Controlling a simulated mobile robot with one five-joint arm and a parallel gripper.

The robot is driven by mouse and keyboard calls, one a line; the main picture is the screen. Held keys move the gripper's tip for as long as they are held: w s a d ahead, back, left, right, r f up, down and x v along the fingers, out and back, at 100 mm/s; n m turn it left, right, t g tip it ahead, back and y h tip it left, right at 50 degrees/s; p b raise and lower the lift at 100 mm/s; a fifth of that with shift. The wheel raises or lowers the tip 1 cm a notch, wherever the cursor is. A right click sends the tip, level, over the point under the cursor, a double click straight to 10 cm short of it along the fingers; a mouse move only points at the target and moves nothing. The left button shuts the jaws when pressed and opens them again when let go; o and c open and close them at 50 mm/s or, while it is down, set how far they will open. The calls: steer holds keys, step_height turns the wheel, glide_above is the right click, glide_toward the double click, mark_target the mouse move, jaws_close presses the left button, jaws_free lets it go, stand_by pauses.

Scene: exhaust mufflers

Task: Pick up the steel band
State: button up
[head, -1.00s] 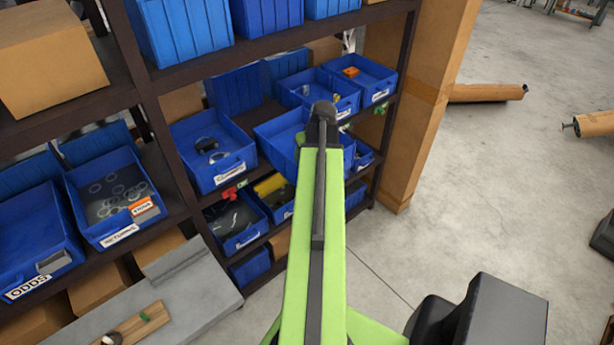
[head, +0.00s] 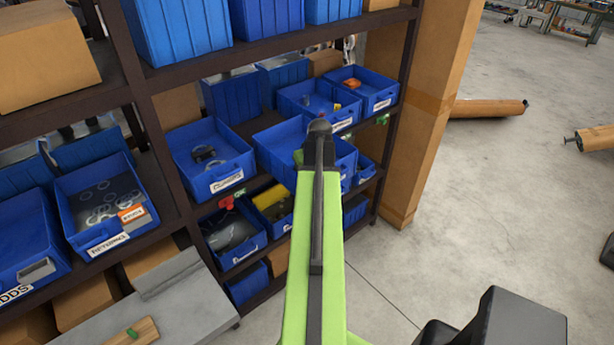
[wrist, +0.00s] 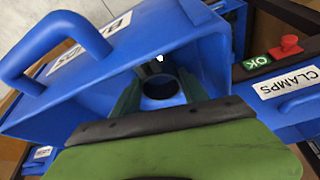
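A dark round band (wrist: 161,86), seen from above as a ring, stands inside a blue bin (wrist: 75,95) in the wrist view. The bin's white label is only partly readable. My gripper (wrist: 159,92) reaches into this bin. Its two dark green fingers are apart, one on each side of the band; I cannot tell whether they touch it. In the head view the blue bin (head: 275,147) sits on the middle shelf, partly behind my green arm, which hides my gripper and the band.
A CLAMPS bin (head: 213,165) stands left of the reached bin, and more blue bins (head: 365,88) stand behind it to the right. A red clip (wrist: 289,45) and a green OK tag (wrist: 257,62) are on the shelf edge. A cardboard-brown post (head: 430,130) is at right.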

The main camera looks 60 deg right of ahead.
steer(key=c, duration=0.9)
